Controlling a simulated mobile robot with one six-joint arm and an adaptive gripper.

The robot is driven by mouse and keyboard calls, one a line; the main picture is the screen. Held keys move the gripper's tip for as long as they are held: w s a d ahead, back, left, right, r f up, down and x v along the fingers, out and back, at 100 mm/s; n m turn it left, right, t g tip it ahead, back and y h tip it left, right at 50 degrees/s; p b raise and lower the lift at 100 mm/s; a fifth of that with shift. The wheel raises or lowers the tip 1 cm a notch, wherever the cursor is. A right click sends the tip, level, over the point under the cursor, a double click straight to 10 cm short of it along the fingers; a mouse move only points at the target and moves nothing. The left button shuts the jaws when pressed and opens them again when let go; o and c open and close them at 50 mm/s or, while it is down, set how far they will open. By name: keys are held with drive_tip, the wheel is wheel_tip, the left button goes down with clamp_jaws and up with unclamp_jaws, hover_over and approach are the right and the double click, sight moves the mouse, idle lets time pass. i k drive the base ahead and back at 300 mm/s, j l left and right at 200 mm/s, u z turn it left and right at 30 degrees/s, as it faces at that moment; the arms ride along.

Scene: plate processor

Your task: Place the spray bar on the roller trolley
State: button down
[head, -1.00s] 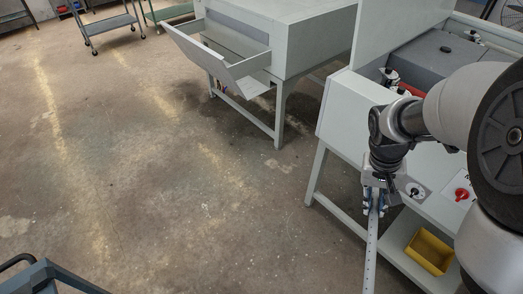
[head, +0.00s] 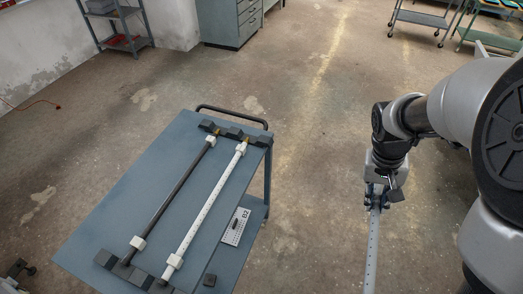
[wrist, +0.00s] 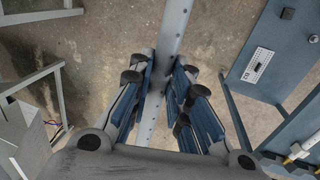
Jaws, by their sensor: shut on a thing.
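My gripper (head: 376,200) is shut on a long, pale grey spray bar (head: 372,250) with a row of small holes. The bar hangs over open floor and runs out of the bottom of the head view. In the wrist view the blue finger pads (wrist: 161,92) close on the bar (wrist: 172,30) from both sides. The blue-grey roller trolley (head: 110,205) stands to the left of my gripper, apart from the bar. The trolley's edge also shows at the right in the wrist view (wrist: 290,60).
On the trolley, a dark rod (head: 172,199) and a white, holed bar (head: 205,205) lie in end blocks. Bare floor (head: 315,170) separates trolley and gripper. A cabinet (head: 228,20) stands behind.

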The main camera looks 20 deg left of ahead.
sight(145, 175)
drive_tip(key=i+u, duration=0.1)
drive_tip(key=u, duration=0.75)
drive_tip(key=i+u, duration=0.15)
drive_tip(key=u, duration=0.25)
drive_tip(key=i+u, duration=0.1)
drive_tip(key=u, duration=0.3)
drive_tip(key=l+u, duration=0.1)
drive_tip(key=u, duration=0.35)
drive_tip(key=i+l+u, duration=0.35)
drive_tip(key=l+u, duration=0.15)
drive_tip(key=i+l+u, duration=0.1)
drive_tip(key=l+u, duration=0.15)
drive_tip(key=l, duration=0.25)
drive_tip(key=i+l+u, duration=0.2)
drive_tip(key=l, duration=0.15)
drive_tip(key=l+u, duration=0.25)
drive_tip(key=k+l, duration=0.05)
drive_tip(key=l, duration=0.05)
